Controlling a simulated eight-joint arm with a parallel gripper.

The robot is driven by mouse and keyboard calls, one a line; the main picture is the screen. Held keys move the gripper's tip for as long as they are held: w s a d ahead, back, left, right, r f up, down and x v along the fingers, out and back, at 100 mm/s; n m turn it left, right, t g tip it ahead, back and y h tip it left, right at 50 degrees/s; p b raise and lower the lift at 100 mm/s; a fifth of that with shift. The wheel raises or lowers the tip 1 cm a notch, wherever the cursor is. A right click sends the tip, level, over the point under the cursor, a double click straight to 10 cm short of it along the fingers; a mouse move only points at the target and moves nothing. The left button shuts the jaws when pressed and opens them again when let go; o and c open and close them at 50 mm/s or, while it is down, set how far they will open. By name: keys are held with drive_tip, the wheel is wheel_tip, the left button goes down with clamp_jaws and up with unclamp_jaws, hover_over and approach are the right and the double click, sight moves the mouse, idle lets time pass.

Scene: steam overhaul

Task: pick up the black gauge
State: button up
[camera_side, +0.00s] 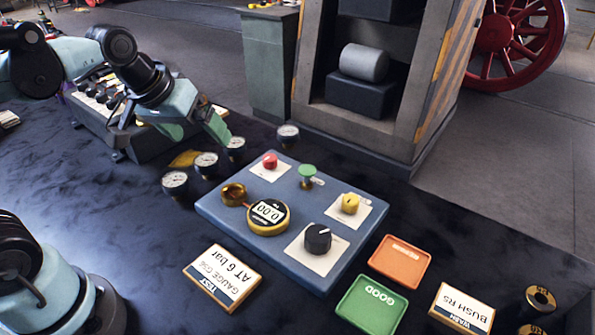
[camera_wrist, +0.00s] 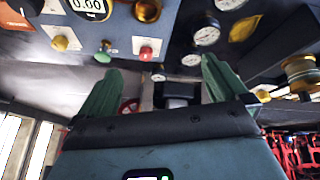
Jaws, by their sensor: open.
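Several small round gauges with white dials and dark bodies stand on the dark table in the side view: one at the left (camera_side: 175,181), one beside it (camera_side: 206,163), one close to my gripper (camera_side: 235,145) and one farther back (camera_side: 288,133). I cannot tell for sure which one is the black gauge. In the wrist view gauges also show at the upper right (camera_wrist: 207,36) and near the middle (camera_wrist: 158,75). My gripper (camera_side: 216,127), with green fingers, is open and empty above the table, close to the gauges. Its fingers spread apart in the wrist view (camera_wrist: 158,84).
A blue-grey panel (camera_side: 226,211) holds a digital gauge (camera_side: 268,213), a brass fitting (camera_side: 234,194) and red, green, yellow and black knobs. Green (camera_side: 371,306) and orange (camera_side: 399,262) trays stand at right. A tall cabinet (camera_side: 310,82) stands behind. A grey rack (camera_side: 150,141) stands left.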

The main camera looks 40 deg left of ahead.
drive_tip(key=f+m, duration=0.1)
drive_tip(key=s+d+f+m+t, duration=0.1)
drive_tip(key=s+d+f+m, duration=0.1)
drive_tip(key=shift+s+f+m+t, duration=0.25)
drive_tip(key=shift+f+m+t, duration=0.05)
drive_tip(key=shift+f+m, duration=0.1)
drive_tip(key=shift+c, duration=0.7)
drive_tip(key=m+g, duration=0.6)
drive_tip(key=g, duration=0.1)
hover_over(206, 159)
drive_tip(key=f, duration=0.8)
drive_tip(key=shift+s+f, duration=0.15)
drive_tip(key=shift+s, duration=0.15)
drive_tip(key=shift+w+f, duration=0.15)
drive_tip(key=shift+f, duration=1.15)
drive_tip(key=shift+w+f, duration=0.15)
drive_tip(key=shift+f, duration=1.15)
